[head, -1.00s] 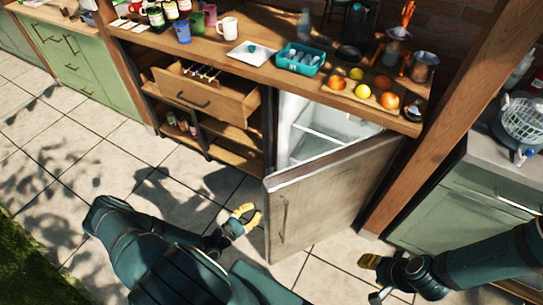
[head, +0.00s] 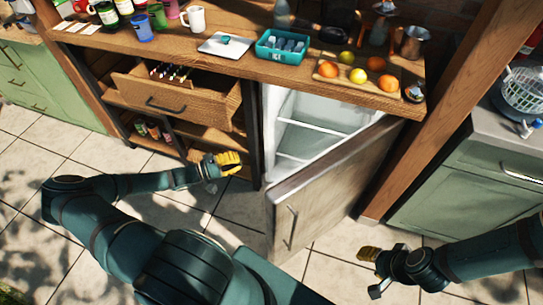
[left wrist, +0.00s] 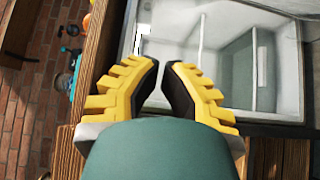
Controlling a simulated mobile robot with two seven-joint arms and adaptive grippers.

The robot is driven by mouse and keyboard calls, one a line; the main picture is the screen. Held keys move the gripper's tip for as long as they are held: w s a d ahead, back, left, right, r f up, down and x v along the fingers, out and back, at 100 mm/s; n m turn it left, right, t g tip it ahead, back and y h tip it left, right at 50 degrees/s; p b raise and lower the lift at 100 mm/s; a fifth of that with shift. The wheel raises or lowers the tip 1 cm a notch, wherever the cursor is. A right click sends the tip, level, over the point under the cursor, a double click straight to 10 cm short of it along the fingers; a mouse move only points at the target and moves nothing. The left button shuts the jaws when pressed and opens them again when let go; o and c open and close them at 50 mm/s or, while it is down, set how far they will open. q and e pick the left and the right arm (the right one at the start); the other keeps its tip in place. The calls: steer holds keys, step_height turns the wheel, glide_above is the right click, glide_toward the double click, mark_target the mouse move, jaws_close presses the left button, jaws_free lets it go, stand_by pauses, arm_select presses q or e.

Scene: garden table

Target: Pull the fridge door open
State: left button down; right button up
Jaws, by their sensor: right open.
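The fridge door (head: 325,190) stands partly open, swung out from its right side. Its handle (head: 290,228) is on the outer face near the free edge. Behind it the white fridge interior (head: 305,115) shows, with shelves; it also fills much of the left wrist view (left wrist: 225,50). My left gripper (head: 232,163) is in front of the cabinet, left of the door's free edge and near the fridge opening. Its yellow fingers are apart with nothing between them in the left wrist view (left wrist: 161,68). My right gripper (head: 368,254) is open and empty, right of the door and apart from it.
A pulled-out drawer (head: 185,100) juts out left of the fridge. The wooden counter (head: 225,62) above holds a teal basket (head: 283,48), fruit, cups and jars. A wooden post (head: 440,110) and green cabinet (head: 470,190) stand right. Tiled floor is in front.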

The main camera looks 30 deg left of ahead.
arm_select(q)
steer(key=w+d+b, duration=0.1)
steer(key=w+d, duration=0.5)
steer(key=d, duration=0.3)
steer(key=shift+w+d, duration=0.25)
steer(key=shift+w, duration=0.1)
steer(key=shift+r, duration=0.1)
